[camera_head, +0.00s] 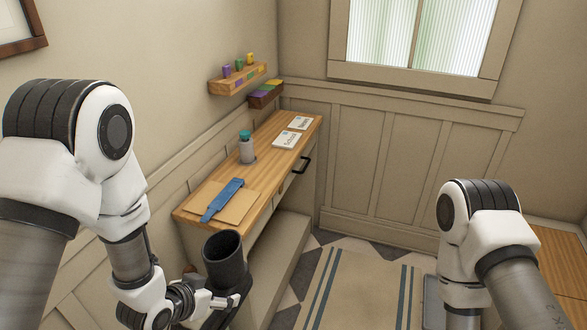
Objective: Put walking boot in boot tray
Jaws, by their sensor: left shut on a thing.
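A dark walking boot (224,262) with a tall, open, tube-like shaft shows at the lower middle left, upright with its opening facing up. My left gripper (226,301) is shut on the boot, low on its shaft. The boot is held in front of the wooden cabinet, and its lower part runs toward the bottom edge of the picture. A grey-blue edge (431,296) shows on the floor beside my right arm; it may be the boot tray, but most of it is hidden. My right arm shows at the right, its gripper out of view.
A wooden-topped cabinet (267,145) bears a blue strap-like item (223,199), a grey bottle with a teal cap (246,148) and white cards (287,140). Small wall shelves (238,80) hang above. A striped rug (358,290) covers open floor. A wooden surface (562,260) stands at far right.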

